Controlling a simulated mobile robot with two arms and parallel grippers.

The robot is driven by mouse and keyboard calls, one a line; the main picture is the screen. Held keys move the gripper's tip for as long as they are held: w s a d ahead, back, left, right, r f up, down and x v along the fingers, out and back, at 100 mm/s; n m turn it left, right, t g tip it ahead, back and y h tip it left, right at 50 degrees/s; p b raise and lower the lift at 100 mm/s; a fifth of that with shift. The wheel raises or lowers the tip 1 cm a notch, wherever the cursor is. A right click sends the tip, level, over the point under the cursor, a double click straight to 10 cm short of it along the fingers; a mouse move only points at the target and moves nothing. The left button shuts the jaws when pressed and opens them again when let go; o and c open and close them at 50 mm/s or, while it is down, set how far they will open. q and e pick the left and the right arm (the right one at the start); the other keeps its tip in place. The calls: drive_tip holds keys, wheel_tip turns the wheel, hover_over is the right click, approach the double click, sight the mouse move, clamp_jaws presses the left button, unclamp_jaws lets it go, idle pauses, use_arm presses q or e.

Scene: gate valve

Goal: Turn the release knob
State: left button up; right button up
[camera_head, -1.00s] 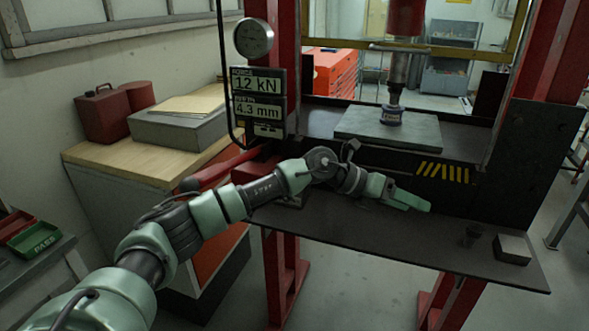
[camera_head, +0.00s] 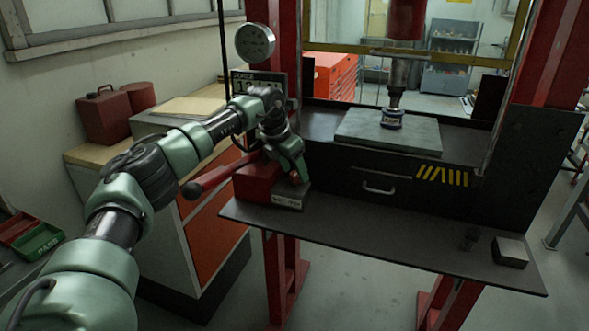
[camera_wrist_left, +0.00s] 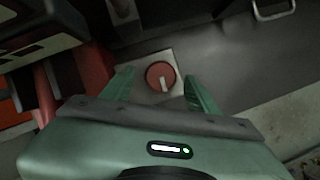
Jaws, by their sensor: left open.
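The release knob is a round red knob with a pale pointer bar (camera_wrist_left: 160,76). In the left wrist view it sits on a light plate between my two open fingers, apart from both. In the head view a small red spot of it (camera_head: 294,177) shows by the fingertips, on the red pump block (camera_head: 257,183) at the left end of the press shelf. My left gripper (camera_head: 300,172) is open and points down at the knob; it also shows in the left wrist view (camera_wrist_left: 158,88). My right gripper is not in view.
A red lever handle (camera_head: 212,178) sticks out left of the block. The dark shelf (camera_head: 375,228) is clear in its middle, with a small grey block (camera_head: 510,251) at its right. A drawer handle (camera_head: 379,189) is right of the gripper. My arm partly hides the force display (camera_head: 258,80).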

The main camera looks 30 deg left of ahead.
use_arm(q)
drive_tip(key=shift+w+f, duration=0.2)
drive_tip(key=shift+f, duration=0.3)
clamp_jaws()
